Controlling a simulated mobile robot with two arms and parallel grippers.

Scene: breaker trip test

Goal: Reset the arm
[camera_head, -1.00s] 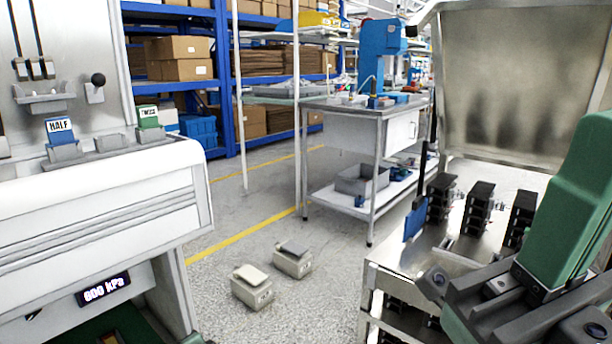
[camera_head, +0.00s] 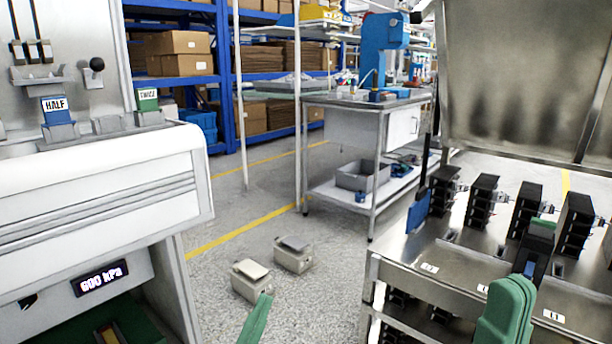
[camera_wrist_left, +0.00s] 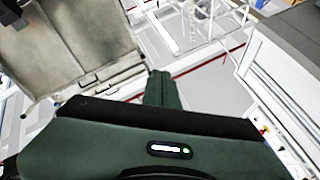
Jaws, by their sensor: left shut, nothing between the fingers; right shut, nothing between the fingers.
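My left gripper (camera_head: 258,312) shows as a narrow green tip at the bottom middle of the head view, low in front of the floor. In the left wrist view its green fingers (camera_wrist_left: 159,88) are together with nothing between them. My right gripper (camera_head: 512,290) is green and shut at the lower right, over the front of the steel bench (camera_head: 455,262). Several black breaker blocks (camera_head: 483,202) stand in a row on this bench. A dark block with a green part (camera_head: 536,245) is just beyond the right gripper; I cannot tell whether they touch.
A white console (camera_head: 100,205) on the left carries a blue HALF tag (camera_head: 55,108), a green TWICE tag (camera_head: 147,99) and a 600 kPa display (camera_head: 101,279). Two small pedal-like boxes (camera_head: 251,281) stand on the floor. A raised steel cover (camera_head: 515,80) backs the bench.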

